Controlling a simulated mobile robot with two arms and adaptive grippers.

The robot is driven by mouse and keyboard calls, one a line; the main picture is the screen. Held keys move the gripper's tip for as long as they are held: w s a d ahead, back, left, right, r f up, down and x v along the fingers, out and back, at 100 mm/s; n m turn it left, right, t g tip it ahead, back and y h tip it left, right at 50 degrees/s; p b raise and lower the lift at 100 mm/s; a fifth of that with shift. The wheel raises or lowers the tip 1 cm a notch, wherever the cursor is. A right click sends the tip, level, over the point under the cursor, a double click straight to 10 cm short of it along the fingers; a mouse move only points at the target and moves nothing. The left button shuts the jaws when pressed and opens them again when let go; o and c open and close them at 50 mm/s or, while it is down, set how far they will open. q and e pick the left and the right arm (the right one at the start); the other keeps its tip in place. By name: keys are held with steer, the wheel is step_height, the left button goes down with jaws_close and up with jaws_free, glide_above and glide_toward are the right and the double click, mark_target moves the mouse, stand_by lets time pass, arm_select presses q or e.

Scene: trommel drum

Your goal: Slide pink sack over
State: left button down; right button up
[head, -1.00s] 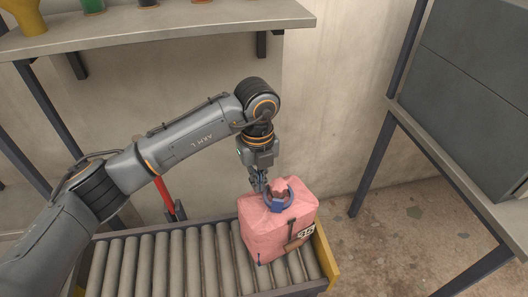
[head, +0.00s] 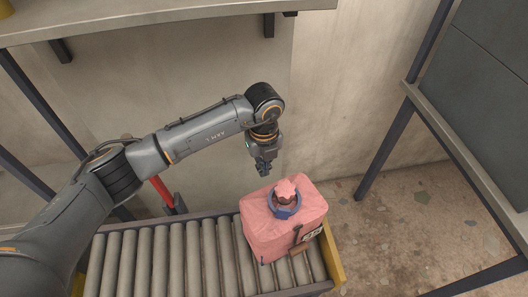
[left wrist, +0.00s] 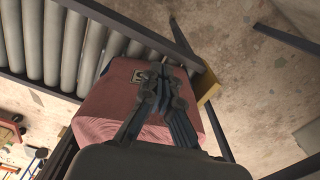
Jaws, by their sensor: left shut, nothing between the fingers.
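The pink sack (head: 262,228) stands upright at the right end of the roller conveyor (head: 160,262). It has a blue ring (head: 285,206) around its gathered top and a brown-handled item on its front side. My left gripper (head: 263,170) is shut and empty, pointing down behind and a little left of the sack's top. In the left wrist view, the shut fingers (left wrist: 160,78) show in front of the pink sack (left wrist: 110,112). I cannot tell if they touch it. My right gripper does not show.
A yellow end stop (head: 331,256) closes the conveyor's right end, close to the sack. The rollers left of the sack are bare. A shelf (head: 150,22) juts from the wall above, and a grey cabinet on a stand (head: 430,105) is at the right.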

mark_target(275, 192)
arm_select(q)
steer(key=s, duration=0.1)
steer(key=s+d+p, duration=0.1)
steer(key=s, duration=0.1)
steer(key=shift+s+d+f, duration=0.25)
steer(key=shift+s+f, duration=0.05)
steer(key=shift+s, duration=0.1)
steer(key=shift+s+d+p, duration=0.3)
steer(key=shift+s+d, duration=0.05)
steer(key=shift+s, duration=0.5)
steer(key=shift+s+d+p, duration=0.25)
steer(key=shift+s+d, duration=0.1)
steer(key=shift+s, duration=0.5)
steer(key=shift+w, duration=0.1)
